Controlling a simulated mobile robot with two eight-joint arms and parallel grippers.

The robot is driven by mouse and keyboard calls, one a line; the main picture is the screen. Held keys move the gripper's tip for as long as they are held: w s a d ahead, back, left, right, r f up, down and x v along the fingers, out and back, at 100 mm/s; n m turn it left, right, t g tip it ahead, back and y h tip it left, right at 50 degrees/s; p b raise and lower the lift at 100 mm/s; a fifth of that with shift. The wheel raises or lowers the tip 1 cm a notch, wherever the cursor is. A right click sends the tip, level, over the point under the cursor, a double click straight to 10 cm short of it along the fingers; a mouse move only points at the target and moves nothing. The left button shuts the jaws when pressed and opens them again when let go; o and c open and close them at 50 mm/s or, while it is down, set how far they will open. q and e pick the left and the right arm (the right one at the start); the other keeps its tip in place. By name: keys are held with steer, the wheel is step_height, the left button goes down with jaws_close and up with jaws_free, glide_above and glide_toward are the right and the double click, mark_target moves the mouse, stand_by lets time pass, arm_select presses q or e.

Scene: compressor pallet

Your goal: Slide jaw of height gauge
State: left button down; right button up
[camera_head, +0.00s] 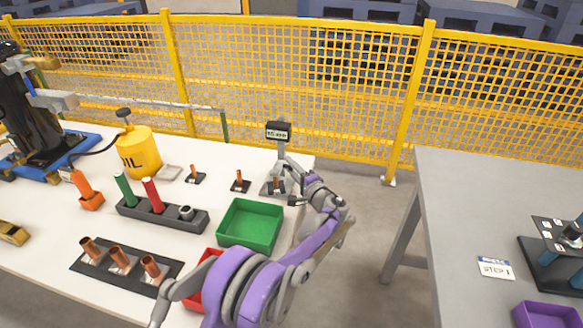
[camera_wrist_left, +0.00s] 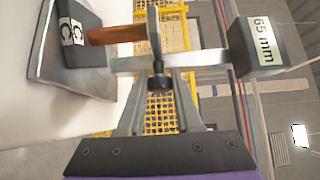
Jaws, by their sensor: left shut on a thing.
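The height gauge (camera_head: 279,131) stands upright at the table's far right corner, its dark display head on top. In the left wrist view its display (camera_wrist_left: 262,45) reads 65 mm, and its metal column (camera_wrist_left: 205,57) runs sideways across the picture. A copper pipe (camera_wrist_left: 115,34) stands on a dark block marked C on the gauge base (camera_wrist_left: 95,82). The jaw (camera_wrist_left: 153,28) is at the pipe's free end; I cannot tell whether they touch. My left gripper (camera_wrist_left: 158,82) is shut on the jaw at its dark knob. My right gripper is not in view.
A green bin (camera_head: 250,225) and a partly hidden red bin (camera_head: 212,254) lie nearer me. Two small pipe stands are left of the gauge, and a rack of copper pipes (camera_head: 120,262) is at the left front. A yellow fence (camera_head: 270,85) runs behind; a grey table (camera_head: 470,215) is right.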

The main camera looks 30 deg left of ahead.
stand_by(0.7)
arm_select(q)
step_height(320, 180, up, 4)
steer(key=shift+f+p, duration=0.15)
steer(key=shift+p, duration=0.95)
steer(key=shift+f, duration=0.15)
steer(key=c, duration=0.6)
jaws_free()
steer(key=v, duration=1)
steer(key=shift+s+d+p, duration=0.3)
steer(key=shift+p, duration=0.05)
